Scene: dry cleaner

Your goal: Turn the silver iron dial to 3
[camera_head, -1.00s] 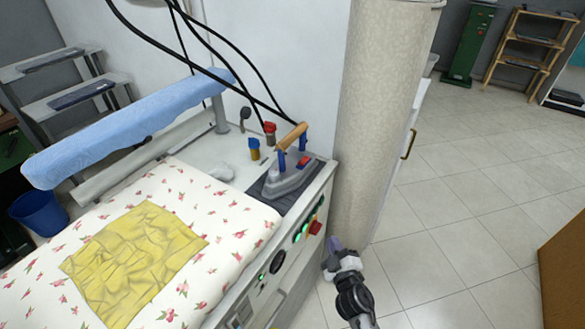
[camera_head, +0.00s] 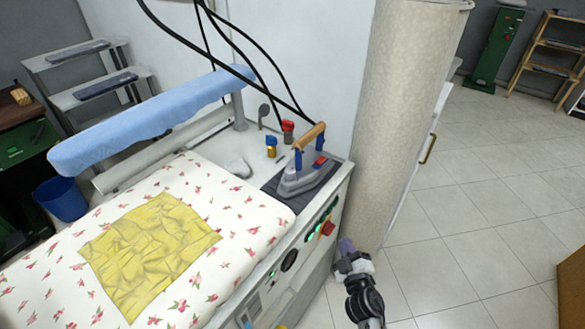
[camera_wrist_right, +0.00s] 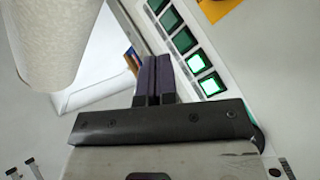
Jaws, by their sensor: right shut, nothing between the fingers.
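The silver iron (camera_head: 300,178) with a wooden handle and blue posts rests on a dark pad at the back right corner of the ironing table. A black round dial (camera_head: 289,260) is on the table's front panel; its markings are too small to read. My right gripper (camera_head: 346,246) is shut and empty, its purple fingers just right of the panel's corner and apart from the dial. In the right wrist view its fingertips (camera_wrist_right: 152,62) are together beside the panel's green-lit buttons (camera_wrist_right: 197,62). My left gripper is out of view.
A red switch (camera_head: 327,230) and green lights sit right of the dial. A beige cylinder (camera_head: 405,110) stands close behind my right gripper. Black cables hang above the iron. A yellow cloth (camera_head: 150,250) lies on the floral cover. Open tiled floor (camera_head: 480,220) is at right.

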